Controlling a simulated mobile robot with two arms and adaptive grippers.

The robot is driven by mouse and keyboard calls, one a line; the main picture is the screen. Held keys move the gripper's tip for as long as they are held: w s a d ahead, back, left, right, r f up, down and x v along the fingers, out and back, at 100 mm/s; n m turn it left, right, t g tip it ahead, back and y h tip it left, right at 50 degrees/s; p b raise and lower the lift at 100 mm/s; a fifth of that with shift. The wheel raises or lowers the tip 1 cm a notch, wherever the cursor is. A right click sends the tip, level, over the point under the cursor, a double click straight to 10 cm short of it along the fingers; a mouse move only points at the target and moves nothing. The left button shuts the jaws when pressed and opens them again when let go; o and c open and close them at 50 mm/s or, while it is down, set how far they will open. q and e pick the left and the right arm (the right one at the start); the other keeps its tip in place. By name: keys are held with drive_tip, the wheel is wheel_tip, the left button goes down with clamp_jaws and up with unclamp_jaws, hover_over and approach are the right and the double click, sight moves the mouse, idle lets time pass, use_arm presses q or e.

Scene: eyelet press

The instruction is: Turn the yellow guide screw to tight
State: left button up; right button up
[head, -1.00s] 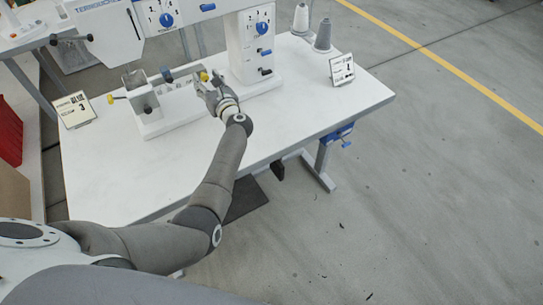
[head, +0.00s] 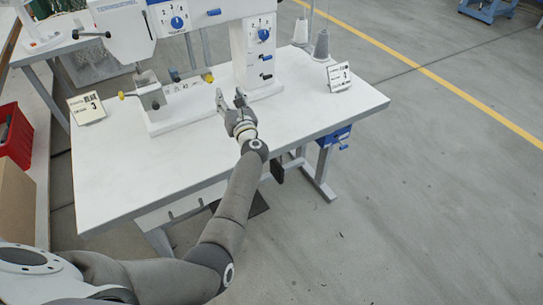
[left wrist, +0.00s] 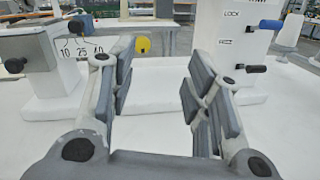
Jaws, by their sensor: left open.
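A round yellow screw knob (head: 208,77) sits at the right end of the guide on the white eyelet press (head: 245,50). It also shows in the left wrist view (left wrist: 142,45), just beyond the left finger. Its setting cannot be read. Another yellow knob (head: 122,95) sticks out left of the grey-topped post (head: 151,98). My left gripper (head: 230,97) is open and empty, a little in front and to the right of the yellow screw, apart from it. Its two spread fingers show in the left wrist view (left wrist: 158,75). My right gripper is not in view.
A scale plate (left wrist: 82,48) marked 10, 25, 40 is by the post. Blue and black levers (head: 266,57) project from the press column. Two thread cones (head: 321,45) and two sign cards (head: 87,108) stand on the white table (head: 300,120). Its front is clear.

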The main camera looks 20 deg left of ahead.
use_arm(q)
drive_tip(key=s+d+f+m+t+h, duration=0.1)
drive_tip(key=s+d+f+m+h, duration=0.3)
drive_tip(key=m, duration=0.9)
drive_tip(key=s+d+f+m+h, duration=0.3)
drive_tip(key=d+f+m+h, duration=0.2)
drive_tip(key=d+m+h, duration=0.5)
drive_tip(key=shift+s+d+f+m+t+h, duration=0.4)
drive_tip(key=shift+d+m, duration=0.45)
drive_tip(key=shift+m, duration=0.55)
